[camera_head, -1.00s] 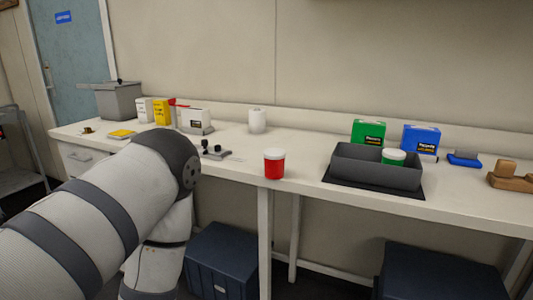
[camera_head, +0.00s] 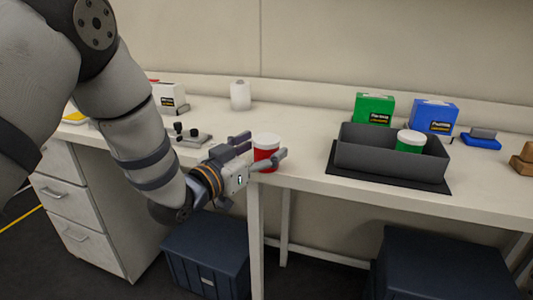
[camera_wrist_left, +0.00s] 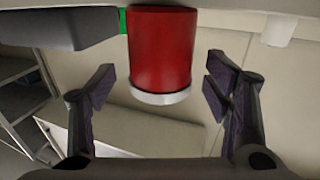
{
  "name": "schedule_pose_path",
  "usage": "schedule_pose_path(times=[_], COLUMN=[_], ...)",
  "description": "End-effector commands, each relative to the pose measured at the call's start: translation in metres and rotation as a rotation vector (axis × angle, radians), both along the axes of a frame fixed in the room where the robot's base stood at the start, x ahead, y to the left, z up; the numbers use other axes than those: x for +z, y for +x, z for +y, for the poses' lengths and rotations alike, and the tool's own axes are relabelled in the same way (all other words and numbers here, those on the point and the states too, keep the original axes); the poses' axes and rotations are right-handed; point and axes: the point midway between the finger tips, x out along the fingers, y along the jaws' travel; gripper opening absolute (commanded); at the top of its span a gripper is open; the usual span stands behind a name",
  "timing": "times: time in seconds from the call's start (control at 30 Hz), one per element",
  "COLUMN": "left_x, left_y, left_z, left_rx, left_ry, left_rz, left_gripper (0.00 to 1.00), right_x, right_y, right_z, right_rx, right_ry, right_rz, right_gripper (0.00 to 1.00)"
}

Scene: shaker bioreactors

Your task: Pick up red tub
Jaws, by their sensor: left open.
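The red tub (camera_head: 265,153) has a white lid and stands upright at the front edge of the bench. My left gripper (camera_head: 262,150) is open, with its fingers at the tub's near side, one to each side of it in the head view. In the left wrist view the red tub (camera_wrist_left: 160,52) appears upside down, in line with the gap between the open fingers of the left gripper (camera_wrist_left: 160,88). Clear space shows between the tub and each finger there. My right gripper is not in view.
A dark grey bin (camera_head: 390,152) holding a green tub with a white lid (camera_head: 411,141) stands to the right on the bench (camera_head: 300,160). Green (camera_head: 374,108) and blue (camera_head: 430,115) boxes stand behind it. A small grey stand with black knobs (camera_head: 192,135) lies left of the gripper.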

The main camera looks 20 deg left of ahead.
Motion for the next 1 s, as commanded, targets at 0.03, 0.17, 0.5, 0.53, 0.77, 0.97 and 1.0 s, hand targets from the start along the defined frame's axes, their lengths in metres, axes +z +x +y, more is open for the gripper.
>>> schedule_pose_path(times=[0.03,0.17,0.5,0.53,0.77,0.97,1.0], left_x=[-0.003,-0.002,-0.001,-0.001,-0.001,0.008,0.014], left_y=[0.008,0.02,0.021,0.021,0.021,0.021,0.021], left_z=[-0.003,-0.008,-0.008,-0.007,-0.007,-0.007,-0.007], left_rx=[0.0,0.0,0.001,0.001,0.001,0.001,0.001], left_ry=[0.002,0.001,0.0,0.001,0.0,0.0,0.0], left_rz=[0.002,0.003,0.001,0.002,0.001,-0.003,-0.004], left_gripper=[0.71,0.71,0.39,0.32,0.14,0.14,0.14], right_x=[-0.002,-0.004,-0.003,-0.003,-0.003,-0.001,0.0], right_y=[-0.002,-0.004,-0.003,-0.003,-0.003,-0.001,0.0], right_z=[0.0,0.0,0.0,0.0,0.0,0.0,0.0], right_rx=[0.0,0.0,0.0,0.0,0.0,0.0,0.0], right_ry=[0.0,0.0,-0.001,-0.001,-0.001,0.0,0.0], right_rz=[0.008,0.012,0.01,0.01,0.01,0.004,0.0], right_gripper=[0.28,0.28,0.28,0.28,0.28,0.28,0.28])
